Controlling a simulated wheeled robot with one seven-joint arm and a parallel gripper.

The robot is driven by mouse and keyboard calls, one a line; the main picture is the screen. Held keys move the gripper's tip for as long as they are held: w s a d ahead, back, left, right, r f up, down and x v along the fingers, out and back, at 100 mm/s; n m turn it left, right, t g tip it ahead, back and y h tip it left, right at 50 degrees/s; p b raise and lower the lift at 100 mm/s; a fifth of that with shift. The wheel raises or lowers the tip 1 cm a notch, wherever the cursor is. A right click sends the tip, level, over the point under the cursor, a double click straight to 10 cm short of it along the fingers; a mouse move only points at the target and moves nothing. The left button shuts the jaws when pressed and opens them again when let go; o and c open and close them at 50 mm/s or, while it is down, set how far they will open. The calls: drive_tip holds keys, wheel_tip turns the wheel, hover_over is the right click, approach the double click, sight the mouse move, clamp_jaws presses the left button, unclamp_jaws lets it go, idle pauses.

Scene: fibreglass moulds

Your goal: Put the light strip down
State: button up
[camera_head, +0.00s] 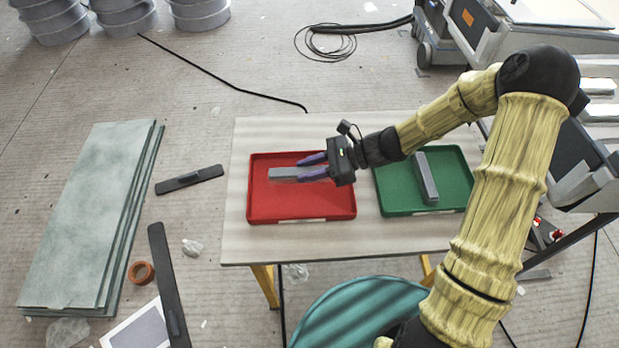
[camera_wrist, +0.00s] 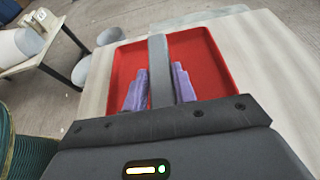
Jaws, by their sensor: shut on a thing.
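My gripper (camera_head: 313,167) is over the red tray (camera_head: 330,207) on the table, its purple fingers shut on a light grey strip (camera_head: 285,174). The strip sticks out past the fingertips to the left, above or in the tray; I cannot tell whether it touches the tray floor. In the wrist view the strip (camera_wrist: 157,60) runs lengthwise between the two fingers (camera_wrist: 160,88), with the red tray (camera_wrist: 205,55) around it. A second grey strip (camera_head: 427,178) lies in the green tray (camera_head: 396,190) to the right.
The table top (camera_head: 240,220) has a bare margin around the trays. Stacked greenish boards (camera_head: 85,220) lie on the floor at left, near dark bars (camera_head: 189,179) and a brown tape roll (camera_head: 141,273). A teal round container (camera_head: 355,315) stands in front.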

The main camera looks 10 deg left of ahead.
wheel_tip(320, 180, down, 4)
drive_tip(key=shift+r+b, duration=0.1)
drive_tip(key=shift+b, duration=0.35)
drive_tip(key=o, duration=1)
drive_tip(key=shift+o, duration=0.2)
drive_tip(key=shift+d+r, duration=0.1)
drive_tip(key=shift+d, duration=0.05)
drive_tip(key=p+v, duration=0.2)
drive_tip(key=v, duration=0.9)
drive_tip(key=shift+w+d+r, duration=0.1)
drive_tip(key=shift+d, duration=0.3)
